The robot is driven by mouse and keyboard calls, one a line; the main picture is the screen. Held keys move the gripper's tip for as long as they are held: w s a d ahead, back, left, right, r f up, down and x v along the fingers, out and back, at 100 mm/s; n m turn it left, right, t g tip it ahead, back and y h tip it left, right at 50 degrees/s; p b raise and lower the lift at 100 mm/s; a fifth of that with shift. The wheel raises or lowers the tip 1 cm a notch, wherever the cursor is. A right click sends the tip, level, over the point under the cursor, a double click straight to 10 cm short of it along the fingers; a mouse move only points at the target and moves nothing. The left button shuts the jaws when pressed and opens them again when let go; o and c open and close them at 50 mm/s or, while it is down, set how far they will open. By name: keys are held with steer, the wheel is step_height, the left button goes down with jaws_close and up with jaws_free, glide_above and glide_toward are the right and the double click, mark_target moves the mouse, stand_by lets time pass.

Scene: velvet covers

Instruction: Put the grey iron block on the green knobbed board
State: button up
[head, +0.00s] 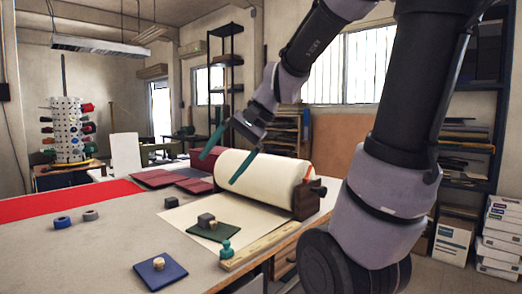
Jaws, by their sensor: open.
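A second, darker block (171,203) sits apart on the table, behind and to the left. My gripper (218,170) has teal fingers, spread apart and empty. It is raised above and behind the board, in front of the cream roll as seen here.
A blue knobbed board (172,277) lies nearer the front. A teal knobbed piece (227,250) stands by a wooden ruler (262,245) along the table edge. The large cream roll (262,178) stands behind. Two rings (62,222) lie left; table between is clear.

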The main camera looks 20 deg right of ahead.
steer(key=s+d+r+n+t+h, duration=0.3)
steer(key=s+d+t+h, duration=0.1)
steer(key=d, duration=0.3)
steer(key=shift+s+d+h, duration=0.3)
steer(key=shift+s+h, duration=0.1)
steer(key=shift+s, duration=0.25)
steer(key=shift+r, duration=0.1)
stand_by(0.5)
